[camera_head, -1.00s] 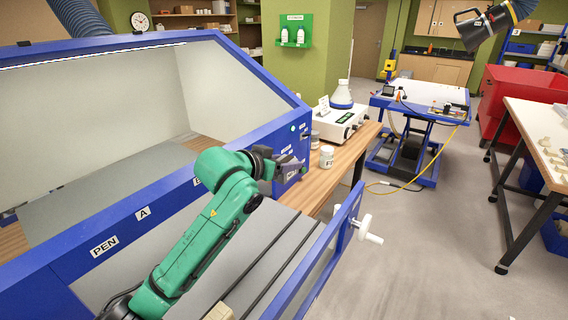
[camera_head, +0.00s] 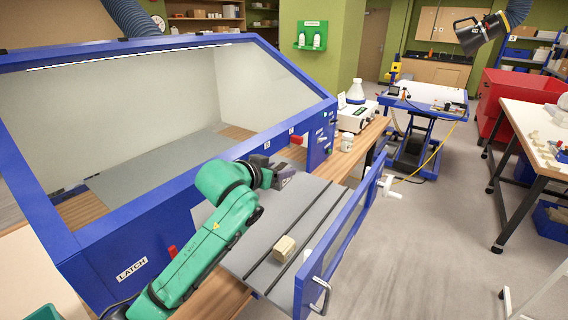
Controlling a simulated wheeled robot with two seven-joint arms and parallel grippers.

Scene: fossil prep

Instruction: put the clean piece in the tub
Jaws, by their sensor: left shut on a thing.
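My left gripper (camera_head: 284,178) is on the green arm. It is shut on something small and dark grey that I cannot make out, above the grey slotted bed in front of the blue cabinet. A tan block (camera_head: 285,248) lies on the grey bed (camera_head: 255,215), below and apart from the gripper. A small white round item (camera_head: 307,256) is beside the block, partly behind the blue rail. My right gripper is not in view.
The blue cabinet (camera_head: 130,225), labelled LATCH, stands open-fronted at left. A blue rail (camera_head: 345,240) with a white crank handle edges the bed. A wooden bench (camera_head: 365,142) holds a white jar (camera_head: 347,143) and a white instrument. A red bin (camera_head: 505,95) stands at far right.

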